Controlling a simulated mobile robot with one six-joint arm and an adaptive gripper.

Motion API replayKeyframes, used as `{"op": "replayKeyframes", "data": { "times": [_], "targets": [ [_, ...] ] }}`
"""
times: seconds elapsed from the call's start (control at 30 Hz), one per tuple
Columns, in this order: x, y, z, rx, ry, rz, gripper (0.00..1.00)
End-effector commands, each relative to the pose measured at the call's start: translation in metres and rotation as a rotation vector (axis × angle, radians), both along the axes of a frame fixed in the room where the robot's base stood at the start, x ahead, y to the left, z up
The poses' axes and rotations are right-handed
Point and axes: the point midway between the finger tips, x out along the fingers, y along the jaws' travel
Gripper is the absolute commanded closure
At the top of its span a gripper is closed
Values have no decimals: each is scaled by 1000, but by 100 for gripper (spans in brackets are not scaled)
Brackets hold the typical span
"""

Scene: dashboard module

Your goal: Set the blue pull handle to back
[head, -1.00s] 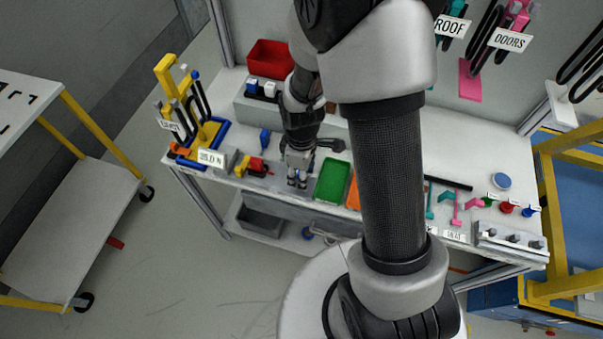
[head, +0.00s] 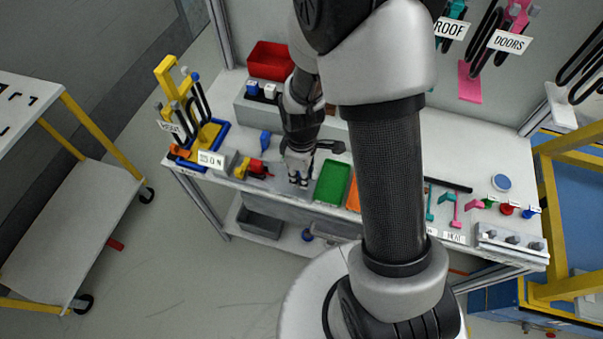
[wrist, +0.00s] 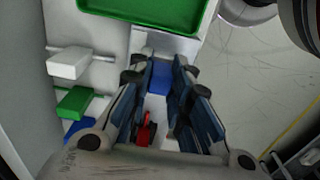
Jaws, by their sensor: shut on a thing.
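My gripper (wrist: 166,88) is shut on a blue block, the blue pull handle (wrist: 161,78), between its fingertips in the wrist view. The fingers hide most of it. In the head view my gripper (head: 298,182) points down at the front edge of the workbench, left of a green tray (head: 332,183). The handle cannot be made out there. A red part (wrist: 147,130) shows between the fingers in the wrist view, nearer the palm.
In the wrist view a white block (wrist: 75,62), a green block (wrist: 76,100) and another blue block (wrist: 79,127) stand left of the fingers. An orange tray (head: 353,194) and a red-yellow part (head: 257,168) lie near the gripper on the bench.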

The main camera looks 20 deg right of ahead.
Motion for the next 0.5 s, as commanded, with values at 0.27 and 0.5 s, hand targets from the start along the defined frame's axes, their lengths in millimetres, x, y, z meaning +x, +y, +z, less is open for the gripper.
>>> {"op": "replayKeyframes", "data": {
  "times": [0.27, 0.5],
  "targets": [
    [3, 4, 0, 0, 0, 2, 100],
    [28, 39, 1, 0, 0, 4, 100]
  ]
}}
